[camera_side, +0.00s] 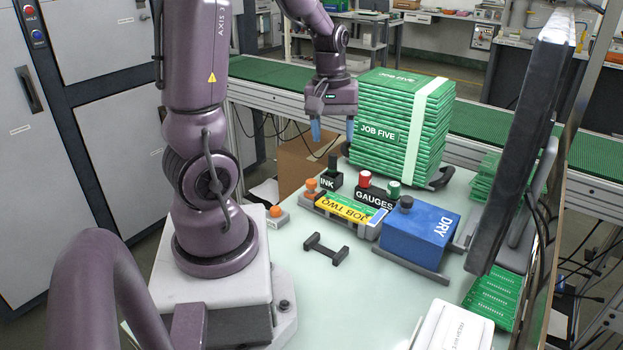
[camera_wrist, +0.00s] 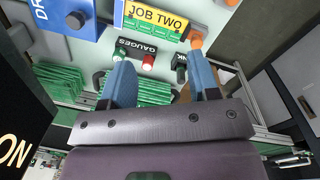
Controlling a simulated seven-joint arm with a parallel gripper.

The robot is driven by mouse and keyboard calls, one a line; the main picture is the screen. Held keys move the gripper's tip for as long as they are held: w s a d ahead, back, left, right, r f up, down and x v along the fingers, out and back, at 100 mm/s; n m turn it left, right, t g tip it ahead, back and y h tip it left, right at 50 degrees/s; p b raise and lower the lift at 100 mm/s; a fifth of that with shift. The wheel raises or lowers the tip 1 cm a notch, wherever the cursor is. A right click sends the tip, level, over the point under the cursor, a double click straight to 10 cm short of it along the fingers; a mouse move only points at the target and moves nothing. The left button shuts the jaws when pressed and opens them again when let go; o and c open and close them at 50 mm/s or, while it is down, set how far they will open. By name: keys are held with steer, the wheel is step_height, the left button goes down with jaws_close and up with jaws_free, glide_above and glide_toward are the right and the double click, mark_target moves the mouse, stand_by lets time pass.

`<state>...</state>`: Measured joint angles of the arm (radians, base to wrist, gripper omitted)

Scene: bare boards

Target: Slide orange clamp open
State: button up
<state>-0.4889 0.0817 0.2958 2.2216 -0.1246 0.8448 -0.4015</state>
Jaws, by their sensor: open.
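The orange clamp (camera_side: 311,186) is a rounded orange knob at the left end of the grey fixture holding the board with the yellow JOB TWO label (camera_side: 349,208). In the wrist view the clamp (camera_wrist: 197,41) shows just past the tip of the right-hand finger, beside the JOB TWO label (camera_wrist: 156,16). My gripper (camera_side: 333,130) has its two blue fingers apart and points down, well above the table and behind the fixture. In the wrist view my gripper (camera_wrist: 160,60) has nothing between its fingers. Whether the clamp is slid open or closed is unclear.
A black INK block (camera_side: 331,179) and the GAUGES block (camera_side: 366,191) with red and green knobs stand behind the fixture. The blue DRY box (camera_side: 420,234) is on its right. A tall JOB FIVE stack (camera_side: 400,120) stands behind. A separate orange button (camera_side: 276,211) is at left.

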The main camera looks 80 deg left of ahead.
mark_target(312, 181)
steer(key=s+a+f+n, duration=0.3)
steer(key=a+f+n, duration=0.3)
steer(key=a+n, duration=0.55)
steer(key=shift+n+g+y, duration=0.3)
steer(key=shift+n, duration=0.15)
steer(key=f, duration=1.1)
steer(key=shift+w+d+f, duration=0.2)
steer(key=shift+d+f, duration=0.2)
